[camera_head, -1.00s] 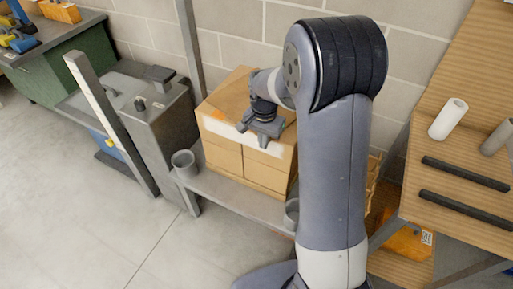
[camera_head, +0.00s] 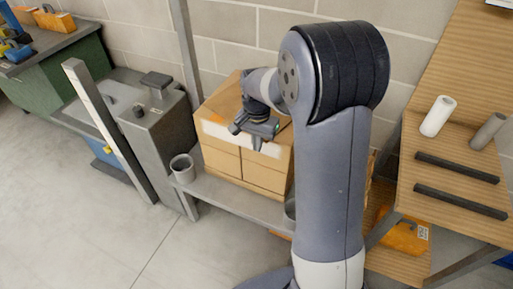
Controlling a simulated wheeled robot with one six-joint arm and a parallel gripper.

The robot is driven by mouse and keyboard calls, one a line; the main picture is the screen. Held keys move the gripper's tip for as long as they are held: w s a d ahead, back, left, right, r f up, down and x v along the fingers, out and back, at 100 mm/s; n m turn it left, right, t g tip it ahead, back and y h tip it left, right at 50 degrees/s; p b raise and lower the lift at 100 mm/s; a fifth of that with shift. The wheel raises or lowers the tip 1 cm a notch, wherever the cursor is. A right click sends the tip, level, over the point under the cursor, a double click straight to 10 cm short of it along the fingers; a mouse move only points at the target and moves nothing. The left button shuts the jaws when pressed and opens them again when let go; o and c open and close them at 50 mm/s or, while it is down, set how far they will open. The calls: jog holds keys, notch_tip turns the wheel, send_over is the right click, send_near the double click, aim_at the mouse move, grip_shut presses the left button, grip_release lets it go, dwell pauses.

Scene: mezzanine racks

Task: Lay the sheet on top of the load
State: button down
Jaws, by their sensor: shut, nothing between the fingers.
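The load is a stack of brown cartons (camera_head: 221,159) on a grey shelf beside the wall. A pale, whitish band (camera_head: 214,130) hangs along the upper front edge of the stack. It looks like the front part of a thin sheet, but I cannot tell where its edges end. The top of the stack (camera_head: 222,98) shows brown. My gripper (camera_head: 250,135) is shut and empty at the front upper edge of the stack, in front of the pale band. My gripper and arm hide part of the top and right side of the stack.
A grey cup (camera_head: 182,168) stands left of the cartons. A grey metal post (camera_head: 110,130) and a grey machine (camera_head: 160,125) stand farther left. On the right, a wooden shelf holds a white roll (camera_head: 438,116) and two dark bars (camera_head: 457,168). The floor at front left is clear.

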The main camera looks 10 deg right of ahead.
notch_tip(320, 180, up, 7)
dwell(0.3)
